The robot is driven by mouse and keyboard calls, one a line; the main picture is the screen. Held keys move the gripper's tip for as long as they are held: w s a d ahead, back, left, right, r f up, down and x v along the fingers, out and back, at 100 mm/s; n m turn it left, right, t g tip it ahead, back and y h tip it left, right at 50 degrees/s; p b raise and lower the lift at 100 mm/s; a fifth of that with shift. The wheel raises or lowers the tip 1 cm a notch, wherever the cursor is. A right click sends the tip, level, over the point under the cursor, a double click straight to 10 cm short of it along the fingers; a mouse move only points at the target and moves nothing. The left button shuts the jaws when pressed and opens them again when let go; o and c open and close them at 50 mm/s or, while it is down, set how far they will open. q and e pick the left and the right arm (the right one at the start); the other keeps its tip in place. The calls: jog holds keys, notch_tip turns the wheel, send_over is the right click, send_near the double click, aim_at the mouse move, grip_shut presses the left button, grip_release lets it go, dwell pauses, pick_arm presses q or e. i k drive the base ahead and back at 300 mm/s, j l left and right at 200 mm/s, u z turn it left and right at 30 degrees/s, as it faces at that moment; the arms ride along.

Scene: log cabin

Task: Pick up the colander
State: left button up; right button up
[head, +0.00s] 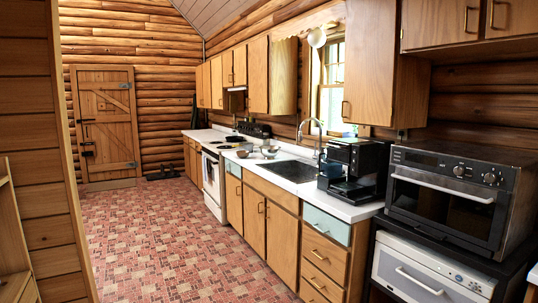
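No gripper of mine shows in the head view. Some small metallic bowl-like things stand on the white counter between the stove and the sink. One silvery bowl shape (270,151) sits near the sink's far edge, and a smaller dish-like thing (243,153) is to its left. Either may be the colander, but they are too small and far off to tell.
A white counter (358,209) runs along the right wall with a black sink (291,170), a faucet (318,128) and a black coffee machine (352,168). A black oven (455,195) is at near right. The white stove (213,183) is farther away. The tiled floor (180,245) is clear.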

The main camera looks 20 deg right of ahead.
aim_at(268, 151)
jog(key=i+z, duration=0.4)
jog(key=i, duration=3.9)
jog(key=i+u, duration=0.2)
jog(key=i, duration=0.3)
jog(key=i+l+u, duration=0.15)
jog(key=i, duration=0.4)
jog(key=i+l+u, duration=0.2)
jog(key=i, duration=0.3)
jog(key=l, duration=0.1)
